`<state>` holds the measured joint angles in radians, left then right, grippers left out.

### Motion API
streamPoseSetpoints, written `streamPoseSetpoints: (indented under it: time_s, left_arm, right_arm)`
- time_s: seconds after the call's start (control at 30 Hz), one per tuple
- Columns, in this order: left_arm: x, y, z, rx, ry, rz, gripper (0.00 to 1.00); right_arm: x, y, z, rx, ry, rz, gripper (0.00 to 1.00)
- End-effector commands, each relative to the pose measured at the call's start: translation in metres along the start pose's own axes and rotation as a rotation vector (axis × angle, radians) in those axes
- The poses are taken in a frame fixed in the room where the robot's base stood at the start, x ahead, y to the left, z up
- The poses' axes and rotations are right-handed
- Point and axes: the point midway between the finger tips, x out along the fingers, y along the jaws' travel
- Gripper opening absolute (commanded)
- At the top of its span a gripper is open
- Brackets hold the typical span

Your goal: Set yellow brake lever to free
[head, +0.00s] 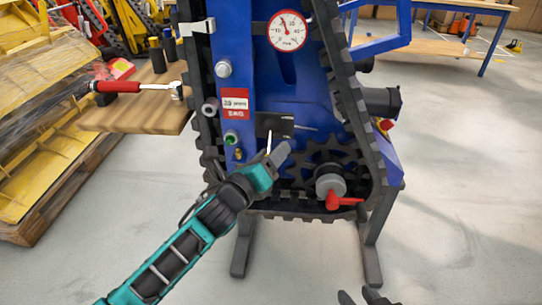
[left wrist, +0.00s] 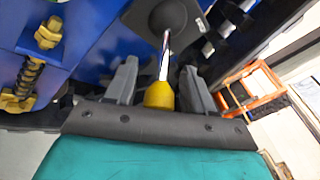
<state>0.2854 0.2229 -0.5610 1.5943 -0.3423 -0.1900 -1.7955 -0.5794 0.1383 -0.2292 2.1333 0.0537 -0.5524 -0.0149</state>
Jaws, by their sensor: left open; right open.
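The yellow brake lever is a thin metal rod with a yellow knob (left wrist: 160,94), coming out of a dark plate (head: 273,125) on the front of the blue tracked machine. In the head view the rod (head: 269,142) shows, but the knob is hidden at my gripper. My left gripper (head: 278,155) is at the lever's end. In the left wrist view its two grey fingers (left wrist: 160,82) stand open, one on each side of the knob, with gaps visible. My right gripper (head: 364,298) is open at the bottom edge, partly cut off, far from the lever.
A red handle (head: 345,201) sits on the hub at lower right of the lever. Black track (head: 345,95) runs around the blue frame. A wooden shelf (head: 145,110) with a red-handled tool (head: 140,87) is at left.

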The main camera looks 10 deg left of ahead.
Motion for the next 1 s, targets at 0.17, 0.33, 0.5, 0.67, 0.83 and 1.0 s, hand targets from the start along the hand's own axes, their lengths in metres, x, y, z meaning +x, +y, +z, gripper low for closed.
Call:
streamPoseSetpoints:
  time_s: [0.17,0.33,0.5,0.67,0.83,1.0]
  left_arm:
    - [-0.0003,-0.0001,-0.0002,-0.001,0.0,0.0,0.45]
    - [-0.0004,0.0,-0.0002,-0.001,0.0,0.0,0.28]
    - [-0.0005,0.0,-0.0002,-0.001,0.0,0.0,0.12]
    - [-0.0005,0.0,-0.0003,-0.001,0.0,0.0,0.0]
    - [-0.0005,0.0001,-0.0003,-0.001,0.0,0.0,0.0]
    - [-0.0003,-0.0009,0.0,-0.002,0.002,0.001,0.0]
  right_arm:
    - [0.0002,0.0001,0.0004,-0.002,-0.001,0.0,0.43]
    - [0.0005,0.0005,0.0014,-0.004,-0.003,0.0,0.43]
    - [0.0006,0.0007,0.0016,-0.004,-0.004,0.0,0.43]
    - [0.0007,0.0008,0.0017,-0.004,-0.004,0.0,0.43]
    - [0.0008,0.0011,0.0018,-0.004,-0.004,0.001,0.43]
    - [0.0,0.0013,0.0005,-0.004,-0.004,0.002,0.43]
